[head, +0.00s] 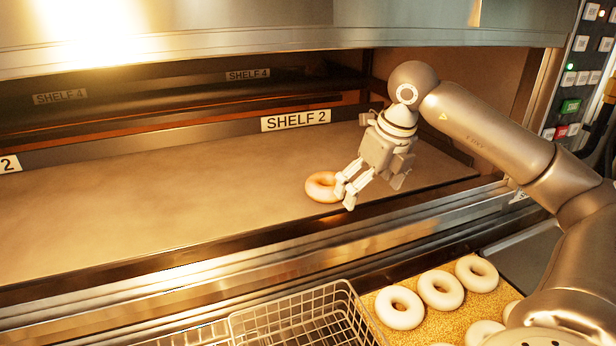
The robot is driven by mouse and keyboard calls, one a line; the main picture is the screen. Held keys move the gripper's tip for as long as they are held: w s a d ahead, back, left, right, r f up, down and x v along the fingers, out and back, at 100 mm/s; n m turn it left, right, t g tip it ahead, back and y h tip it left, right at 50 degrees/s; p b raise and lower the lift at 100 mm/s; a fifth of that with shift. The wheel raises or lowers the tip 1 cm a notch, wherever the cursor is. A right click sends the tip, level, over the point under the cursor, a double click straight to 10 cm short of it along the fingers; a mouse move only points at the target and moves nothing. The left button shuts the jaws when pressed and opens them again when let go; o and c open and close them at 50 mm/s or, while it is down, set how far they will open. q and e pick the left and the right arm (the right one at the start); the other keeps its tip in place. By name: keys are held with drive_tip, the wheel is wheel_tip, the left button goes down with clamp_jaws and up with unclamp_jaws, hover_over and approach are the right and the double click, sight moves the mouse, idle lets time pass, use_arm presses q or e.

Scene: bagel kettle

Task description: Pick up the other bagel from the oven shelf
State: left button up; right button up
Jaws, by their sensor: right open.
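One golden bagel (318,187) lies flat on the oven shelf (150,205), near its front edge and right of the middle. My right gripper (346,195) is over the shelf at the bagel's right side. Its fingers are open and point down and to the left, and they cover the bagel's right edge. I cannot tell whether a finger touches the bagel. My left gripper is out of view.
The oven hood edge (280,50) hangs above the shelf opening. A metal sill (200,275) runs along the front. Below stand an empty wire basket (300,320) and a seeded board (495,300) with several pale bagels (441,289). A control panel (580,70) is at the right.

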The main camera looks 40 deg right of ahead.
sight(328, 180)
drive_tip(key=w+p, duration=0.1)
drive_tip(key=w, duration=0.2)
drive_tip(key=w+p, duration=0.1)
drive_tip(key=w, duration=0.2)
drive_tip(key=w+p, duration=0.2)
drive_tip(key=w, duration=0.1)
drive_tip(key=shift+w+d+r, duration=0.2)
drive_tip(key=shift+w+d, duration=0.15)
drive_tip(key=shift+d, duration=0.05)
drive_tip(key=shift+w+d, duration=0.1)
drive_tip(key=shift+w, duration=0.25)
drive_tip(key=shift+w+p, duration=0.2)
drive_tip(key=shift+p, duration=0.15)
drive_tip(key=shift+w+f, duration=0.1)
drive_tip(key=shift+w, duration=0.15)
drive_tip(key=p+x, duration=0.1)
drive_tip(key=x, duration=0.4)
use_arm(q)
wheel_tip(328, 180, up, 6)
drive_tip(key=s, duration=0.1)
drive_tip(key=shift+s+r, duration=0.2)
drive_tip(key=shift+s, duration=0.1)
use_arm(e)
drive_tip(key=c, duration=0.8)
